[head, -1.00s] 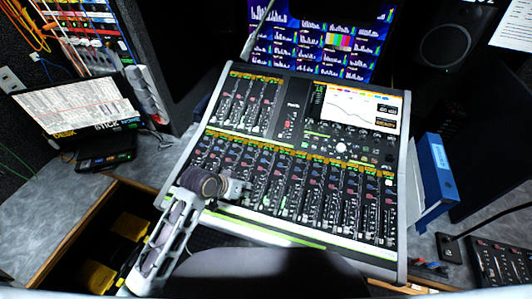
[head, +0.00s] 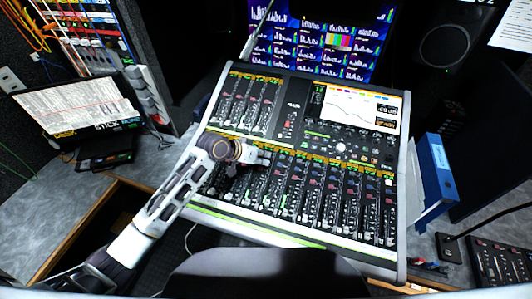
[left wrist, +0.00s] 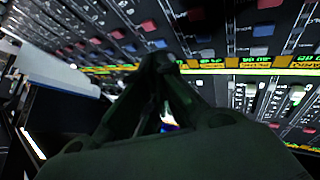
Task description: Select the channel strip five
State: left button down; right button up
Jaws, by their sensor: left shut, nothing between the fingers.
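The mixing console (head: 300,236) fills the middle of the head view, tilted toward me. Its lower bank of channel strips (head: 300,190) carries faders, coloured buttons and a lit row of labels. My left gripper (head: 266,158) is over the upper left part of this lower bank, near the label row. It is shut and holds nothing. In the left wrist view the gripper fingers (left wrist: 170,62) point at the lit label strip (left wrist: 240,62), with red and blue buttons (left wrist: 148,26) beyond. Contact with a button cannot be told. Strip numbers are too small to read. My right gripper is not in view.
A screen (head: 355,108) is on the console's upper right. Monitors (head: 325,40) and a speaker (head: 438,45) stand behind. A blue binder (head: 434,170) is at the right. A laptop (head: 80,108) sits at the left, with an open drawer (head: 85,232) below it.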

pick_arm(q)
jog(key=w+r+h, duration=0.1)
jog(key=w+r, duration=0.4)
jog(key=w, duration=0.3)
jog(key=shift+w+r+n, duration=0.2)
jog(key=shift+r+n, duration=0.05)
jog(key=shift+n, duration=0.05)
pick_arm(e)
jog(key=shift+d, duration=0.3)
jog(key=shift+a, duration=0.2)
